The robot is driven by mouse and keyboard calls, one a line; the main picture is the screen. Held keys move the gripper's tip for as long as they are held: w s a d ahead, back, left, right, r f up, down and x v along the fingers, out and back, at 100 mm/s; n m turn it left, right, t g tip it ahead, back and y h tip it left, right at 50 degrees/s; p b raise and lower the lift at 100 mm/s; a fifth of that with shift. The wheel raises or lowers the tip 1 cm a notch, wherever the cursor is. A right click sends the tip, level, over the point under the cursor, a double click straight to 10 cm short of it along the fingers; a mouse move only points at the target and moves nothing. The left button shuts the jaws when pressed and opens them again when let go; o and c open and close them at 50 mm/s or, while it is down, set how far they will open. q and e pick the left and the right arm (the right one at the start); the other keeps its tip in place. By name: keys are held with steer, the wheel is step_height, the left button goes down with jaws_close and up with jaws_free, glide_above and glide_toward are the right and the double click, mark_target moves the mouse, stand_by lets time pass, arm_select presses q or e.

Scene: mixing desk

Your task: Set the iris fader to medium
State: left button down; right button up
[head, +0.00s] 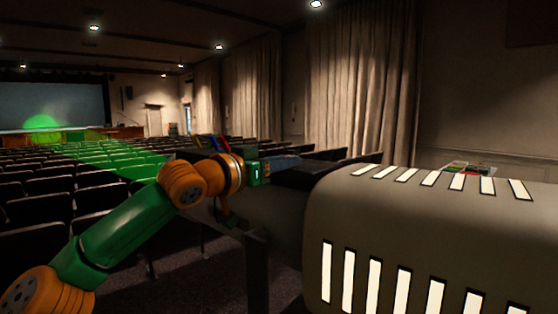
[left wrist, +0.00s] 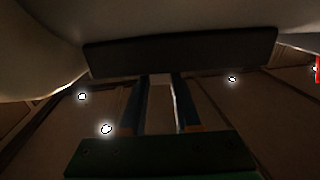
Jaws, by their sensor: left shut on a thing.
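A large rounded grey-beige lamp housing (head: 430,215) with white-lit slots fills the right of the head view. My left gripper (head: 296,161) reaches along its far left side, with its blue fingers pointing right. In the left wrist view, the two fingers (left wrist: 160,105) close on a small pale piece (left wrist: 160,80), which looks like the iris fader's handle. It sits under a dark bar (left wrist: 180,52) against the pale housing. The fader's travel and any marks are not visible. A green light spot (head: 42,122) falls on the distant stage. My right gripper is not in view.
Coloured red, yellow and blue pieces (head: 212,142) stand behind my left arm. A small panel with red and green parts (head: 467,168) shows beyond the housing. A dark post (head: 257,270) stands below the gripper. Rows of seats (head: 90,185) fill the left.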

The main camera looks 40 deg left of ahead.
arm_select(q)
steer(key=c, duration=0.6)
jaws_free()
steer(key=shift+a, duration=0.5)
steer(key=shift+d, duration=0.15)
steer(key=shift+s, duration=0.2)
steer(key=s+b, duration=0.4)
steer(key=s, duration=0.2)
steer(key=shift+s+d, duration=0.15)
steer(key=shift+s, duration=0.25)
steer(key=shift+f, duration=0.1)
